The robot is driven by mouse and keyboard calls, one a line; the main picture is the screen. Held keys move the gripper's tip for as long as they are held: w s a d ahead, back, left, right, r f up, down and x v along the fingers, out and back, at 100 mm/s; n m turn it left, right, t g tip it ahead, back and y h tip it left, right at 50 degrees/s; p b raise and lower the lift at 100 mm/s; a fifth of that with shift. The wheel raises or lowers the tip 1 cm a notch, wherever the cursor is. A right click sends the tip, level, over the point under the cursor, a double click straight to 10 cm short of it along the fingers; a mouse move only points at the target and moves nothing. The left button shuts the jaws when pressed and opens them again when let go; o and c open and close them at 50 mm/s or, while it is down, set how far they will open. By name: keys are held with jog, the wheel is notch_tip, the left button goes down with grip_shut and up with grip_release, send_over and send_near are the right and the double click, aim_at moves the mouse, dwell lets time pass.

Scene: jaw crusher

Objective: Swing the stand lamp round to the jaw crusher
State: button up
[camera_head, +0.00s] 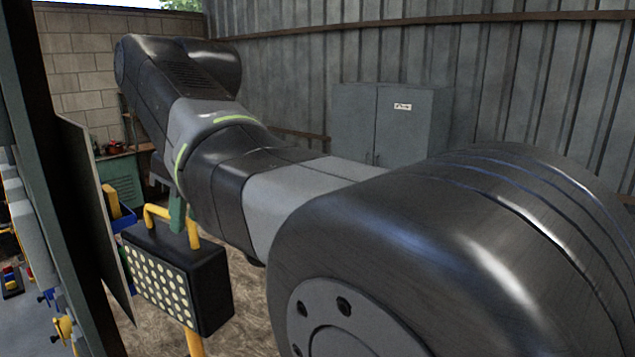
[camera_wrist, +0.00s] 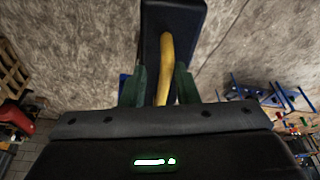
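The stand lamp (camera_head: 208,288) is a black box with a panel of pale round lights, a yellow handle (camera_head: 157,211) on top and a yellow pole below. Its lit face points towards the lower left in the head view. In the wrist view the lamp (camera_wrist: 190,18) is seen from above, with its handle (camera_wrist: 165,62) running between the green fingers. My gripper (camera_wrist: 160,86) is open around the handle, with a gap showing on the left; its fingers (camera_head: 178,214) also show at the handle in the head view. I cannot make out the jaw crusher for certain.
A dark upright post and panel (camera_head: 88,205) stand close left of the lamp. Blue parts (camera_wrist: 262,95) lie to the right in the wrist view. A grey cabinet (camera_head: 385,122) stands against the corrugated wall.

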jog(key=shift+w+n, duration=0.2)
jog(key=shift+n, duration=0.2)
jog(key=shift+w+d+n+g, duration=0.2)
jog(key=shift+w+n+g, duration=0.3)
jog(key=shift+n, duration=0.6)
jog(key=shift+w+n+g, duration=0.15)
jog(key=shift+w+n, duration=0.1)
jog(key=shift+n, duration=0.4)
jog(key=shift+w+n+g, duration=0.15)
jog(key=shift+w+n, duration=0.05)
jog(key=shift+n, duration=0.45)
